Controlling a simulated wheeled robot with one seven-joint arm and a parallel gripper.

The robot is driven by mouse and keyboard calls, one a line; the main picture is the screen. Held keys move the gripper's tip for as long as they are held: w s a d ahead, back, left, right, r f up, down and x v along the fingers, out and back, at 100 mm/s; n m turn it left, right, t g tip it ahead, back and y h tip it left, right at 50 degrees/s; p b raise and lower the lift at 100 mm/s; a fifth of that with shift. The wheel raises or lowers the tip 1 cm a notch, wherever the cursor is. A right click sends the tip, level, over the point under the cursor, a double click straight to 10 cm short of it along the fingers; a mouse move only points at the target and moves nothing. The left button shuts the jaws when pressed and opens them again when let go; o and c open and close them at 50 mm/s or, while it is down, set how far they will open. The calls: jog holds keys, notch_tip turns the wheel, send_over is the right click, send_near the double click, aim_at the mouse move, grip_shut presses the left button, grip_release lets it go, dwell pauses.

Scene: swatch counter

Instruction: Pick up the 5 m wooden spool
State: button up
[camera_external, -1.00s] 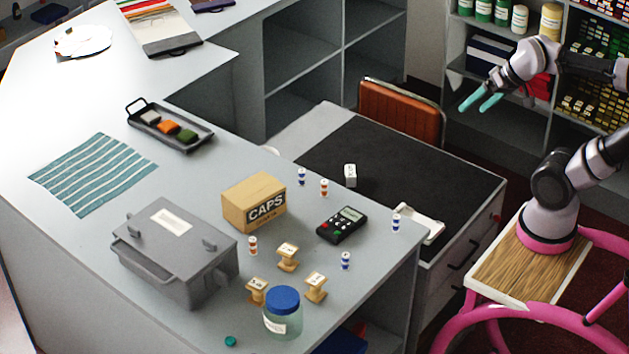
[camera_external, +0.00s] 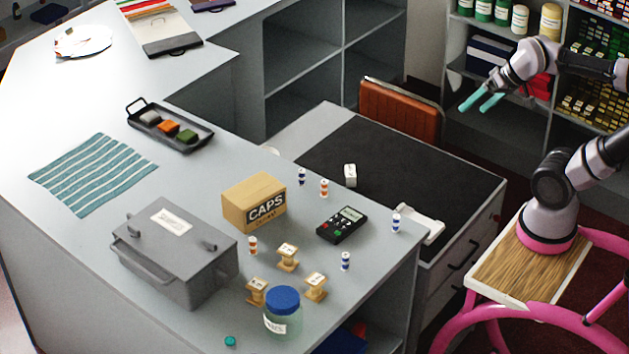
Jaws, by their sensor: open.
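Three small wooden spools stand upright near the front corner of the grey counter: a back one (camera_external: 287,257), a left one (camera_external: 256,291) and a right one (camera_external: 315,287). Each has a pale label on top, too small to read, so I cannot tell which is the 5 m spool. The left spool is partly hidden by the blue-lidded jar (camera_external: 283,312). My gripper (camera_external: 479,103), with teal fingers, is open and empty. It is in the air at the upper right, far from the spools.
A grey metal box (camera_external: 175,250) stands left of the spools. The CAPS carton (camera_external: 254,201), a black meter (camera_external: 342,225) and several small striped cylinders, one orange-banded (camera_external: 252,245), surround them. An orange chair (camera_external: 400,112) stands behind the dark-topped desk (camera_external: 400,165).

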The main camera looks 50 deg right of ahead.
dwell(0.4)
jog(key=shift+c, duration=1)
